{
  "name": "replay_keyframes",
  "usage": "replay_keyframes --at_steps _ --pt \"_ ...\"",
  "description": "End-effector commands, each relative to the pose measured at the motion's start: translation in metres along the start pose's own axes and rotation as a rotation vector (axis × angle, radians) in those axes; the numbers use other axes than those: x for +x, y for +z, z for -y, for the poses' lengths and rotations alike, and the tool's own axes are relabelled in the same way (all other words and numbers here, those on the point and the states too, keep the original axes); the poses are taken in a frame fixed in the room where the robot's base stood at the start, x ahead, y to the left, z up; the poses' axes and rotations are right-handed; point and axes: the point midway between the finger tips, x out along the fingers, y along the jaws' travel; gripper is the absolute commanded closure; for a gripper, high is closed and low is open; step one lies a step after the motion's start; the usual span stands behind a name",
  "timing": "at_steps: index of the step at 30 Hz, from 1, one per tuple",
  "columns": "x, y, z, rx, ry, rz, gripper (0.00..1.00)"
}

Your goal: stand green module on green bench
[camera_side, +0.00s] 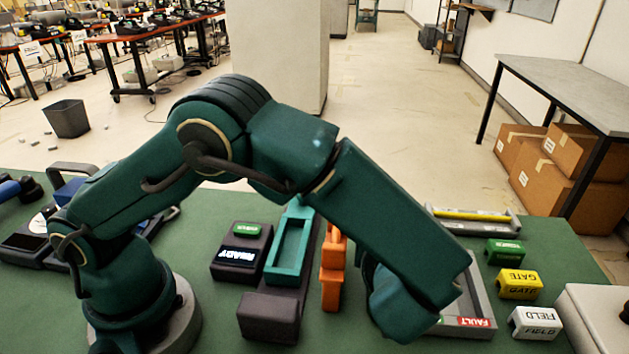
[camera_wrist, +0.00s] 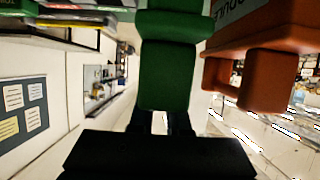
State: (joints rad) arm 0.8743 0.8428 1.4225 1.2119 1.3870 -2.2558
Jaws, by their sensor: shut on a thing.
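My gripper (camera_wrist: 165,122) is shut on a green module (camera_wrist: 168,75) in the wrist view. The module is a rounded dark-green block directly ahead of the black jaws. In the side view my own forearm and wrist hide the jaws and the held module. The green bench (camera_side: 572,262) is the flat table top under my arm. I cannot tell whether the held module touches it.
An orange piece (camera_side: 333,268) stands close left of my wrist; it also shows right of the held module (camera_wrist: 265,65). A teal tray (camera_side: 290,245), a READY unit (camera_side: 240,254) and a FAULT tray (camera_side: 480,290) flank it. Green (camera_side: 504,251), yellow (camera_side: 519,285) and white (camera_side: 535,322) blocks line the right.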

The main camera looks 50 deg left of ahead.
Motion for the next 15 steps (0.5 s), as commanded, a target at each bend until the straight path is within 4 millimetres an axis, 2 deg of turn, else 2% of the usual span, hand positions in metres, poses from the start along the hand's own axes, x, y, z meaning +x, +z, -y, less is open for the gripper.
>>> replay_keyframes --at_steps 5,6,7,8,15 --pt "0.0013 0.0027 -0.0001 0.0 0.0 -0.001 1.0" --pt "0.0012 0.0029 0.0 -0.001 0.0 0.0 0.74" --pt "0.0012 0.0028 -0.0001 -0.001 0.0 0.0 0.62" --pt "0.0012 0.0027 0.0 -0.001 0.0 0.0 0.55" --pt "0.0011 0.0026 0.0 0.0 0.0 0.0 0.55"
